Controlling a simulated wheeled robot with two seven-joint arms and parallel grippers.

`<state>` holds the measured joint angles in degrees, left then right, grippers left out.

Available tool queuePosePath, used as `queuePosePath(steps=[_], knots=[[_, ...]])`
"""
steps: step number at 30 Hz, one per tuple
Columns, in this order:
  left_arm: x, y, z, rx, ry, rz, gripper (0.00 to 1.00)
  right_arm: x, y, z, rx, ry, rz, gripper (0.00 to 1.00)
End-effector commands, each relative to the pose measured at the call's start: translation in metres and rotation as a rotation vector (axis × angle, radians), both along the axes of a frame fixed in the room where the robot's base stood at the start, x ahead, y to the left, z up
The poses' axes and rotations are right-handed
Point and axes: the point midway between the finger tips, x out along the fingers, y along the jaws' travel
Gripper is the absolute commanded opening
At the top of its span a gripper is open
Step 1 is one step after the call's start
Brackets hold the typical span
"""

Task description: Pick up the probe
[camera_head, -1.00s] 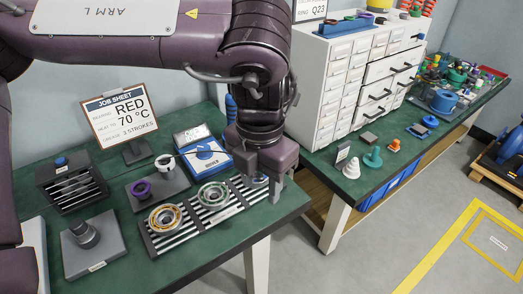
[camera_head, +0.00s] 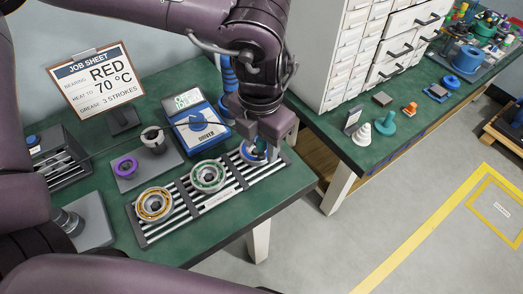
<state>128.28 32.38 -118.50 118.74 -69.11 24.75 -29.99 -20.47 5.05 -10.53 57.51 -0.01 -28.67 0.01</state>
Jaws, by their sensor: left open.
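I take the probe to be the blue-ended piece (camera_head: 197,121) on the blue meter (camera_head: 212,137) with a lit display; a thin dark line runs left from it. I cannot tell whether that line is a rod or a cable. My left gripper (camera_head: 262,150) points down, open, at the right end of the bearing rack, right of the meter. Its fingers are at the blue-ringed bearing (camera_head: 250,158), which they partly hide; I cannot tell if they touch it. My right gripper is out of view.
The slatted rack (camera_head: 224,201) also carries an orange-ringed bearing (camera_head: 154,204) and a green-ringed bearing (camera_head: 208,176). A job sheet (camera_head: 98,80) stands behind. A white drawer cabinet (camera_head: 350,50) stands right.

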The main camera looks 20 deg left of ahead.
Motion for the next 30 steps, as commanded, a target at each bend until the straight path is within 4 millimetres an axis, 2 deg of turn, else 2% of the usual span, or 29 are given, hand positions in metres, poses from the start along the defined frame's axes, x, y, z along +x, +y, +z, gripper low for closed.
queuePosePath(steps=[9,19,30], knots=[[-0.0002,-0.0002,-0.0056,0.0,0.0,-0.001,0.42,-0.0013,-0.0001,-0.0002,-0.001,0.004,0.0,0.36],[-0.0002,-0.0001,-0.0053,0.0,0.0,-0.001,0.0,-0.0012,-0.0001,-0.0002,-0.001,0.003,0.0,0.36],[0.0003,-0.0005,-0.001,-0.002,-0.001,-0.001,0.0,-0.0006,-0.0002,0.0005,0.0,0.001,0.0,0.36]])
